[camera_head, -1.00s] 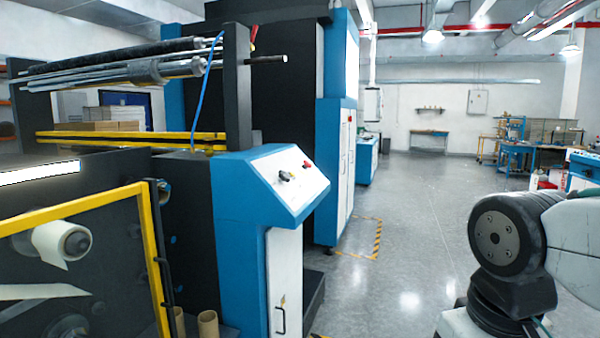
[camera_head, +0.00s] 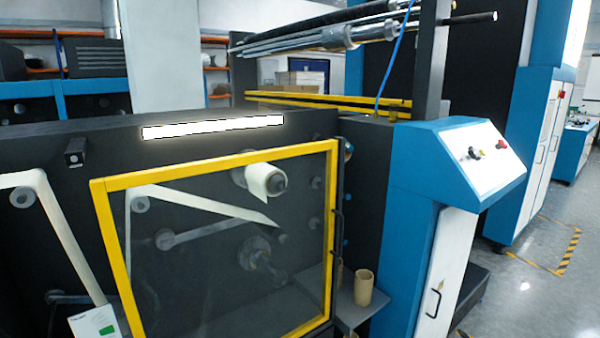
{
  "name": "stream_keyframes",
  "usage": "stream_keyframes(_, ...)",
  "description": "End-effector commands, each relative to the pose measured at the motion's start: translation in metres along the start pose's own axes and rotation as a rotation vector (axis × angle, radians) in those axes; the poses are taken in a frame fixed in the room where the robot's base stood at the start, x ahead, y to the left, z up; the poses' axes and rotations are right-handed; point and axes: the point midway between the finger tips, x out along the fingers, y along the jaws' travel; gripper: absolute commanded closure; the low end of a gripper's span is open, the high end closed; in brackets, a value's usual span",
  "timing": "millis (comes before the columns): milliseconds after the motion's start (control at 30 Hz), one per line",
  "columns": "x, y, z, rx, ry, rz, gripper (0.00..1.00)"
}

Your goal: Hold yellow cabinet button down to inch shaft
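A blue cabinet (camera_head: 408,160) with a sloped white control panel (camera_head: 492,171) stands right of centre. The panel carries a dark knob (camera_head: 474,153) and a red button (camera_head: 501,144); I cannot make out a yellow button on it. Behind a yellow-framed clear guard (camera_head: 215,163), a white roll (camera_head: 262,181) sits on a shaft, with a white web running left from near it. More metal shafts (camera_head: 330,38) lie across the top of the machine. I cannot tell which shaft the task means. My gripper is not in view.
The guard has a dark handle (camera_head: 338,215) at its right side. A cardboard core (camera_head: 363,287) stands on a low shelf beside the cabinet. Grey floor (camera_head: 525,300) with yellow-black tape (camera_head: 568,252) is open at the right. A taller blue-white cabinet (camera_head: 535,160) stands behind.

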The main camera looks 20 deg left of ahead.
Motion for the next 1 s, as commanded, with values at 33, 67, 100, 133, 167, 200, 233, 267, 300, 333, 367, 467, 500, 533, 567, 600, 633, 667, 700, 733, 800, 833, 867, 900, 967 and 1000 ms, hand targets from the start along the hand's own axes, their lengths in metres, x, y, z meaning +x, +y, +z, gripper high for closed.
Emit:
stream_keyframes(33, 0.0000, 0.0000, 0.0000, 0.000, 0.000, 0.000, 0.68)
stream_keyframes(67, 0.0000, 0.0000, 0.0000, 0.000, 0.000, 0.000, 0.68)
stream_keyframes(100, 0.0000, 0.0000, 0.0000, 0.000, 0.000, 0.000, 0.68)
stream_keyframes(133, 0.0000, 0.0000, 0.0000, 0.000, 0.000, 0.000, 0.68)
stream_keyframes(167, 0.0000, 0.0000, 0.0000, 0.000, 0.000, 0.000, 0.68)
stream_keyframes(200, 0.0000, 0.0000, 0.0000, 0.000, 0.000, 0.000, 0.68)
stream_keyframes(233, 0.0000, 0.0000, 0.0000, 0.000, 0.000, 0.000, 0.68)
stream_keyframes(267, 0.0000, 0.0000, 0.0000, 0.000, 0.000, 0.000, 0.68)
stream_keyframes(300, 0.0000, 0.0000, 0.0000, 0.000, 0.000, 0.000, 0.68)
stream_keyframes(333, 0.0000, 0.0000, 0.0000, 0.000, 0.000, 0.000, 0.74)
stream_keyframes(367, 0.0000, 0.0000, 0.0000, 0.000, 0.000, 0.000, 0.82)
stream_keyframes(467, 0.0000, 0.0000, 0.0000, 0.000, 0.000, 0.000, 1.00)
stream_keyframes(500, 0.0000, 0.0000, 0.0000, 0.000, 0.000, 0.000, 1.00)
stream_keyframes(533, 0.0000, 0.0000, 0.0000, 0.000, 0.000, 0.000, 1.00)
stream_keyframes(567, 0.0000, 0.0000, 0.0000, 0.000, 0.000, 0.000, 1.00)
stream_keyframes(600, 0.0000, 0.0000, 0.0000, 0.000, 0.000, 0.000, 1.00)
stream_keyframes(633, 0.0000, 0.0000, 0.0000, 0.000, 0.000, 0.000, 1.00)
stream_keyframes(667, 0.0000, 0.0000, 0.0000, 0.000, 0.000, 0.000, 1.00)
stream_keyframes(700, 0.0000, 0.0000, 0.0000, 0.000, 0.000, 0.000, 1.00)
stream_keyframes(733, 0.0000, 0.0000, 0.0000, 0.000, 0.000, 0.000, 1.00)
stream_keyframes(800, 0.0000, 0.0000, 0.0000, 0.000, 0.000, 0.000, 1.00)
stream_keyframes(833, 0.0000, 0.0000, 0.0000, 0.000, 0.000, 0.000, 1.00)
stream_keyframes(867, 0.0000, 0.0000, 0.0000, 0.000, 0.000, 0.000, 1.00)
stream_keyframes(900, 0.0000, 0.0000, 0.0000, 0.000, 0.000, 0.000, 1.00)
stream_keyframes(967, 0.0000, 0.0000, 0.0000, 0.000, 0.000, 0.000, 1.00)
stream_keyframes(1000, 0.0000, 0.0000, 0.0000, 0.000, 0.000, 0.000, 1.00)
